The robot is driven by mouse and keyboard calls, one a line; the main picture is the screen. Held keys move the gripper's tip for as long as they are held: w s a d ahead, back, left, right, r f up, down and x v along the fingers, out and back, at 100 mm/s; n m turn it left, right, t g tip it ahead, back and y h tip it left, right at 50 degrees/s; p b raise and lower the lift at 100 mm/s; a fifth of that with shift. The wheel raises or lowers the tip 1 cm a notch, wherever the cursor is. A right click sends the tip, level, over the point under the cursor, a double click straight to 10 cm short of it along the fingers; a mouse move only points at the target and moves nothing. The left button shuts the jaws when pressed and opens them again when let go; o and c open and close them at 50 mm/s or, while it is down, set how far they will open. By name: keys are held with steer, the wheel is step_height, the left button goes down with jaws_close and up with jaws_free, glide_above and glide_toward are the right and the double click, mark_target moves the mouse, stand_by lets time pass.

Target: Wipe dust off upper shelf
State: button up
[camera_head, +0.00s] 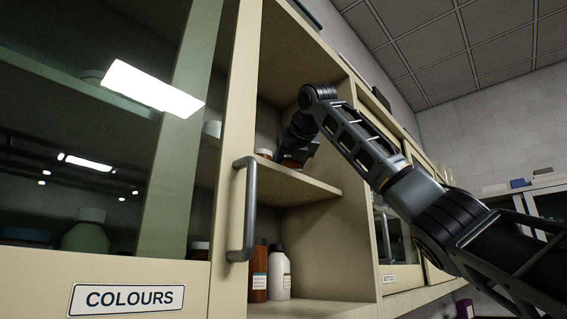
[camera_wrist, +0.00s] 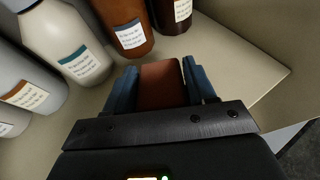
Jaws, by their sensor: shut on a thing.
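My gripper (camera_head: 299,155) is inside the open cabinet, low over the upper shelf (camera_head: 318,188). In the wrist view its two blue fingers (camera_wrist: 163,90) are shut on a flat reddish-brown block (camera_wrist: 162,76). The block's far end is over or on the pale shelf surface (camera_wrist: 228,72); I cannot tell whether it touches. I cannot make out dust on the visible surface. In the head view the gripper and block are small and partly dark against the shelf.
In the wrist view a white bottle (camera_wrist: 70,45), a brown bottle (camera_wrist: 128,28) and a dark bottle (camera_wrist: 175,10) stand close ahead and left. The shelf is bare to the right. Brown (camera_head: 259,275) and white (camera_head: 279,275) bottles stand below. A door handle (camera_head: 246,210) stands in front.

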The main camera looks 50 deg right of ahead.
steer(key=shift+w+d+r, duration=0.1)
steer(key=shift+d, duration=3.05)
steer(key=shift+r, duration=0.15)
steer(key=shift+r, duration=2.85)
steer(key=shift+a+r, duration=0.15)
